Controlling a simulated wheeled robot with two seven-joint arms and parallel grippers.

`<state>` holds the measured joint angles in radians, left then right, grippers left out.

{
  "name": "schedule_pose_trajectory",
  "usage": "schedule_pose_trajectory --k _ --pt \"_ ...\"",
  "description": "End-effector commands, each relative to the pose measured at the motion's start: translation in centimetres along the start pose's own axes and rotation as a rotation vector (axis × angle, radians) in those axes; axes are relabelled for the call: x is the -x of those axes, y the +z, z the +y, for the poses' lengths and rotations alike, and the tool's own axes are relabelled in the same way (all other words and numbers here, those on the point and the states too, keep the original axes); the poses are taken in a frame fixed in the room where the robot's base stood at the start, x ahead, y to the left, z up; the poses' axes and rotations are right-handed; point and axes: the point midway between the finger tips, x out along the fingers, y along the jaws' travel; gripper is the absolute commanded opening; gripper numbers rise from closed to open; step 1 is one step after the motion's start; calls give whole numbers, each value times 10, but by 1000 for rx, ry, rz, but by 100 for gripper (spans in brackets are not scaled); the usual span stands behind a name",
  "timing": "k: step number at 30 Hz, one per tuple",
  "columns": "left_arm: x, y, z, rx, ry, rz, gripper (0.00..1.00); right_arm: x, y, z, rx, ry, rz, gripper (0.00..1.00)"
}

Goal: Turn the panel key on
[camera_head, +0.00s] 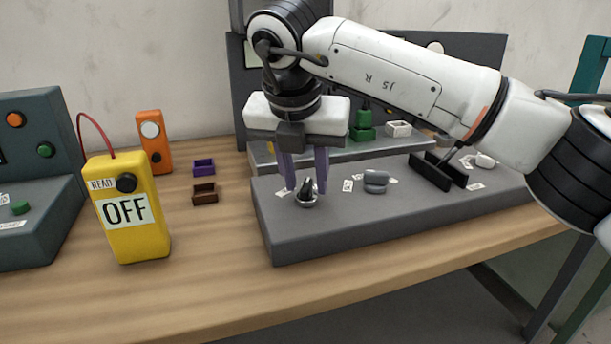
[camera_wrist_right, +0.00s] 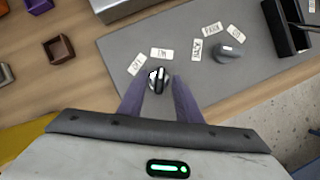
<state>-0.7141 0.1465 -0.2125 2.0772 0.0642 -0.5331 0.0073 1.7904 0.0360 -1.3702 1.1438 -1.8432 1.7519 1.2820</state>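The panel key (camera_head: 307,190) is a small dark knob on a light round base, near the left end of the grey panel (camera_head: 290,238). In the right wrist view the key (camera_wrist_right: 157,80) has a pale stripe, with small labels beyond it. My right gripper (camera_head: 306,188) points down over the key, its two purple fingers apart on either side of it. In the right wrist view the fingers (camera_wrist_right: 158,84) flank the key with small gaps visible. I cannot tell whether either finger touches it. My left gripper is not in view.
A second grey knob (camera_head: 375,181) and a black bracket (camera_head: 438,171) stand farther right on the panel. A yellow meter (camera_head: 130,210) reading OFF, an orange device (camera_head: 153,141) and purple (camera_head: 204,167) and brown (camera_head: 204,194) trays stand to the left. The table front is clear.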

Motion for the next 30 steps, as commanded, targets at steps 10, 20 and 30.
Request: schedule_pose_trajectory --k 10,20,30 --pt "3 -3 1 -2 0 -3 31 50 1 0 0 2 -4 31" --pt "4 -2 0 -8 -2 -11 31 99 0 0 -1 0 -1 31" --pt "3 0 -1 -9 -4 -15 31 103 0 0 -1 0 0 31"
